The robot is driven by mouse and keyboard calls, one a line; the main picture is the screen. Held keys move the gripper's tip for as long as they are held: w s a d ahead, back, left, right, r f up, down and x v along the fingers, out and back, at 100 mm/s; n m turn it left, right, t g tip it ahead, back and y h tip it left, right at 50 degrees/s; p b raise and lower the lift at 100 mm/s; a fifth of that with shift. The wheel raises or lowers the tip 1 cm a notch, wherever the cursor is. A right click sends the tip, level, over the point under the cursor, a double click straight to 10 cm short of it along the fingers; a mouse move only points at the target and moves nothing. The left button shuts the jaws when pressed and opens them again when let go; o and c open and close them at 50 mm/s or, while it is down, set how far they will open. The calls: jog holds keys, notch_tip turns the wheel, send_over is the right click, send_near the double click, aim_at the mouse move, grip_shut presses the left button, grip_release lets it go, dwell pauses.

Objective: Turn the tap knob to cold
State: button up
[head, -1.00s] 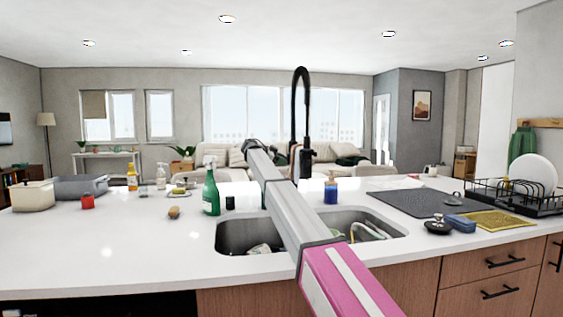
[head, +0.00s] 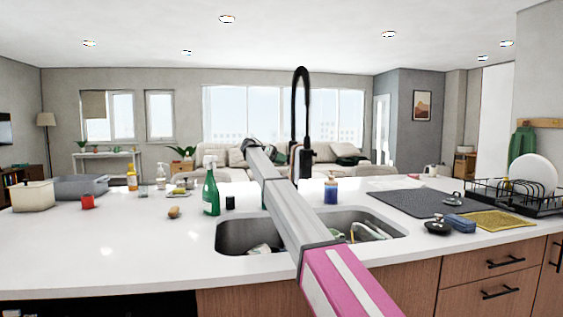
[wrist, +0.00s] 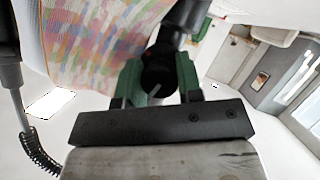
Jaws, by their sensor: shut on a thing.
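The black tap (head: 302,110) rises behind the sink, its tall spout curving over at the top. My gripper (wrist: 159,80) has green fingers, one on each side of a dark round tap knob (wrist: 157,68), and is shut on it. A short pale line shows on the knob's end. The knob joins a black cylindrical tap body (wrist: 186,16) running to the top of the wrist view. In the head view my arm covers most of the gripper and the knob. I cannot tell how far the knob is turned.
Two sink basins (head: 245,236) sit below my arm, with dishes inside. A green spray bottle (head: 211,190) stands left of the arm and a blue bottle (head: 331,191) right of it. A dark mat (head: 410,202) and dish rack (head: 515,200) lie further right. The left counter front is clear.

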jog(key=shift+w+n+g, duration=0.1)
jog(key=shift+n+g, duration=0.3)
jog(key=shift+n, duration=0.1)
dwell(0.3)
jog(key=o, duration=0.9)
jog(key=shift+a, duration=0.1)
